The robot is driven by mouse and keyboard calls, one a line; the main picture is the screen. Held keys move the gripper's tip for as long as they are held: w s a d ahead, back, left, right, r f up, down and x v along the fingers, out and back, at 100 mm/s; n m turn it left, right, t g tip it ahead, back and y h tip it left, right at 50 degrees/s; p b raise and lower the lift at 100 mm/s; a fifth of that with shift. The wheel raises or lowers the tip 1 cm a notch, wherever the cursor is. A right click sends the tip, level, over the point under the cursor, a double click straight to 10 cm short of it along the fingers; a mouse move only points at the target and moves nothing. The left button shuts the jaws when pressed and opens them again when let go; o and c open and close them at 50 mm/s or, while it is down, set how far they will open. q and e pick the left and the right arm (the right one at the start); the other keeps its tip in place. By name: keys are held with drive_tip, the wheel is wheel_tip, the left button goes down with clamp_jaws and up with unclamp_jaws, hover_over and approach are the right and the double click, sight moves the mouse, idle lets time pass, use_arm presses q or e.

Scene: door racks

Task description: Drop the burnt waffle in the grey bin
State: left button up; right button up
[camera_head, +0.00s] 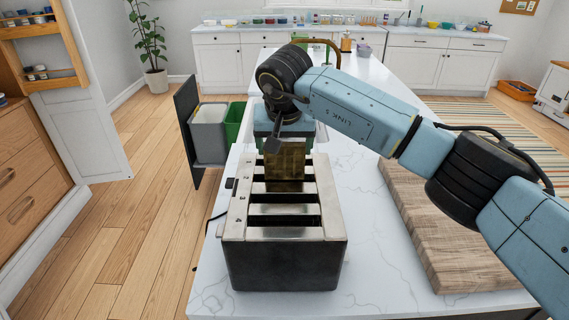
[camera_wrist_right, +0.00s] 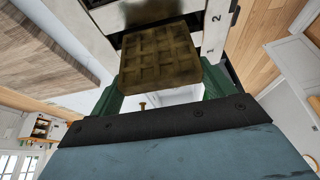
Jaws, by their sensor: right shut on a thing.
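My right gripper (camera_head: 285,145) is over the far end of the toaster (camera_head: 285,262) and is shut on the waffle (camera_head: 284,165). The waffle is dark brown and upright, and its lower edge is at or just above a far slot; I cannot tell which. In the right wrist view the waffle (camera_wrist_right: 158,56) sits between the green fingers (camera_wrist_right: 160,97), with the toaster top behind it. The grey bin (camera_head: 209,134) stands left of the counter, in a pull-out beside a green bin (camera_head: 235,122). My left gripper is not in view.
A wooden board (camera_head: 432,225) lies on the right of the white marble counter (camera_head: 365,270). A dark panel (camera_head: 187,125) stands at the left of the bins. The wooden floor (camera_head: 135,235) to the left is clear. An open white cabinet door (camera_head: 85,120) stands farther left.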

wheel_tip(320, 180, up, 5)
drive_tip(key=shift+f, duration=0.2)
wheel_tip(320, 180, up, 3)
drive_tip(key=shift+f+p, duration=0.1)
drive_tip(key=shift+p, duration=0.75)
wheel_tip(320, 180, up, 7)
drive_tip(key=p, duration=0.6)
